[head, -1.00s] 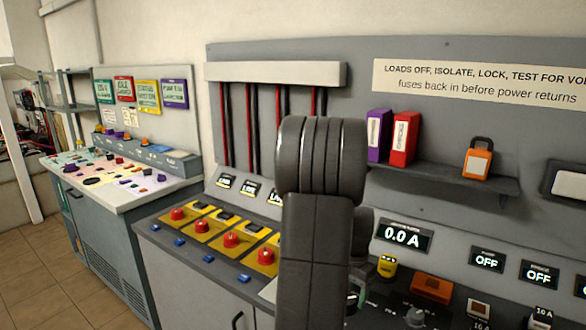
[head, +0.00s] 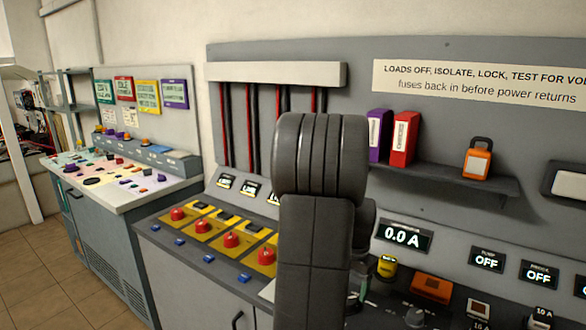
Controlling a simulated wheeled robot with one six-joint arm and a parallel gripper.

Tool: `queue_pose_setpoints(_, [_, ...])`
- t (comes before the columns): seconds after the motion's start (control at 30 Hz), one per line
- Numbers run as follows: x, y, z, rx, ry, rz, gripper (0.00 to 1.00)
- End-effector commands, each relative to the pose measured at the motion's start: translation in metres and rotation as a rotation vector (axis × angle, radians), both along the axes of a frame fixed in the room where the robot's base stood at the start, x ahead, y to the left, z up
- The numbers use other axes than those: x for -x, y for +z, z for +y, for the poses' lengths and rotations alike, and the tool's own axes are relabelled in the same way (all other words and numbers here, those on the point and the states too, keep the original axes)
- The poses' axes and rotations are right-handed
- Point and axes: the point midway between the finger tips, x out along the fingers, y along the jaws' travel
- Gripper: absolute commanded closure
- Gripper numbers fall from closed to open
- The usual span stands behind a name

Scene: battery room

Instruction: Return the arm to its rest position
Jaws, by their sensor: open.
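My arm (head: 318,200) stands folded upright in front of the grey control bench, in the middle of the head view. Its dark links hide part of the panel and bench behind it. My gripper is not visible; the arm links or the frame's edge hide it. I cannot tell how far the gripper is from the bench top.
Red knobs on yellow plates (head: 232,240) line the bench left of my arm. A "0.0 A" display (head: 398,236) and an orange block (head: 431,287) are to the right. An orange padlock (head: 478,160) and binders (head: 404,138) stand on a shelf. Floor (head: 40,270) is clear at left.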

Motion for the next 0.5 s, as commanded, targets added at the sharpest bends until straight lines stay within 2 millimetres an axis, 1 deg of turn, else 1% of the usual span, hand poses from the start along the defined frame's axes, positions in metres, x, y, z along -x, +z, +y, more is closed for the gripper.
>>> queue_pose_setpoints(0.03, [0.001, -0.011, 0.001, -0.001, 0.000, 0.005, 0.32])
queue_pose_setpoints(0.23, [0.000, -0.052, 0.002, -0.002, 0.001, 0.006, 0.32])
queue_pose_setpoints(0.5, [-0.001, -0.050, 0.001, 0.000, 0.213, 0.000, 0.32])
